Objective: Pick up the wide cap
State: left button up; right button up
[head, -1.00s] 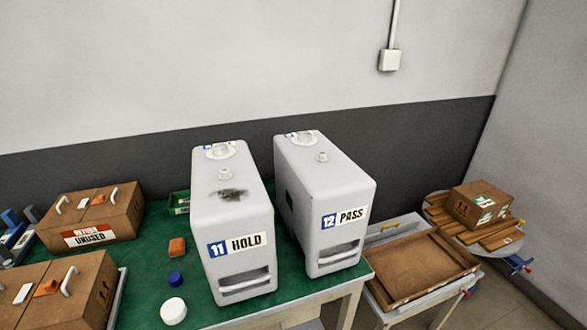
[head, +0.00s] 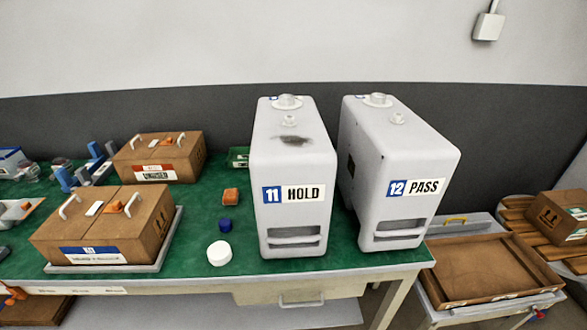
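A wide white cap (head: 219,253) lies flat on the green table top (head: 190,235), near its front edge. It stands left of the canister labelled 11 HOLD (head: 290,218). A smaller blue cap (head: 224,225) lies just behind it, apart from it. The canister labelled 12 PASS (head: 395,212) stands to the right. Both canisters are upright, each with a white neck or fitting on top. Neither of my grippers shows in the head view.
An orange block (head: 231,196) lies behind the blue cap. Cardboard boxes with handles (head: 108,225) (head: 160,158) stand at the left. A wooden tray (head: 490,268) sits on a lower stand at the right. Green surface around the caps is free.

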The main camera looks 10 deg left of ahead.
aim_at(219, 253)
jog(key=u, duration=1.1)
jog(key=k+l+z, duration=0.15)
jog(key=k, duration=0.05)
